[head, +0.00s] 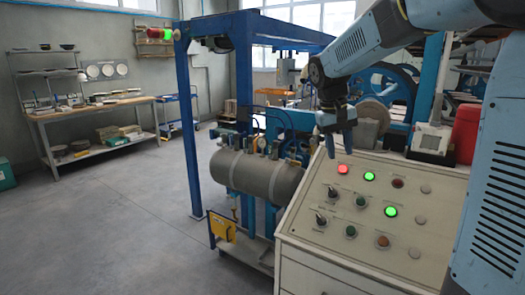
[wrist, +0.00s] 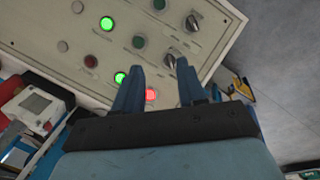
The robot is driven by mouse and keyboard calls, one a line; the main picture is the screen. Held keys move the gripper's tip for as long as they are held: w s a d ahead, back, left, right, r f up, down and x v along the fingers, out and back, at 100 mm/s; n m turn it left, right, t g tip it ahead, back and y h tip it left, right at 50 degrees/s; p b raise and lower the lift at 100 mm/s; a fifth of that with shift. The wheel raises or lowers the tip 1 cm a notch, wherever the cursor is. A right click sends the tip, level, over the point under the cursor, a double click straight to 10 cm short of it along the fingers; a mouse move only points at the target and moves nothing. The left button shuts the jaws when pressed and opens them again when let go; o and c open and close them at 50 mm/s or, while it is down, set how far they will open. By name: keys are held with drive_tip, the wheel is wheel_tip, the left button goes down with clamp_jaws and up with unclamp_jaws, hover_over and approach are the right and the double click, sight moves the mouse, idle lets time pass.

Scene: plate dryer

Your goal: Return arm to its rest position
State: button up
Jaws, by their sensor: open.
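My arm (head: 375,45) reaches in from the upper right in the head view, its forearm blue. My gripper (head: 341,150) hangs down above the back left part of the control panel (head: 310,245). In the wrist view my gripper (wrist: 158,75) shows two blue fingers spread apart with nothing between them. The panel lies beyond the fingertips there. A lit red lamp (head: 344,169) is just below the gripper in the head view; in the wrist view the red lamp (wrist: 151,95) shows beside the left finger.
The panel carries lit green lamps (head: 369,176), knobs and buttons. A grey cylindrical tank (head: 255,175) and blue frame (head: 190,130) stand to the left. A red container (head: 466,135) and white device (head: 431,138) stand behind the panel. Open floor (head: 120,220) lies left, before a workbench (head: 95,110).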

drive_tip(key=s+d+f+t+y, duration=0.1)
drive_tip(key=s+t, duration=0.1)
drive_tip(key=s, duration=1)
drive_tip(key=s+d+f+m+t+y, duration=0.1)
drive_tip(key=s+t, duration=0.2)
drive_tip(key=s, duration=0.9)
drive_tip(key=shift+s+d+y, duration=0.25)
drive_tip(key=shift+y, duration=0.05)
drive_tip(key=shift+s, duration=0.1)
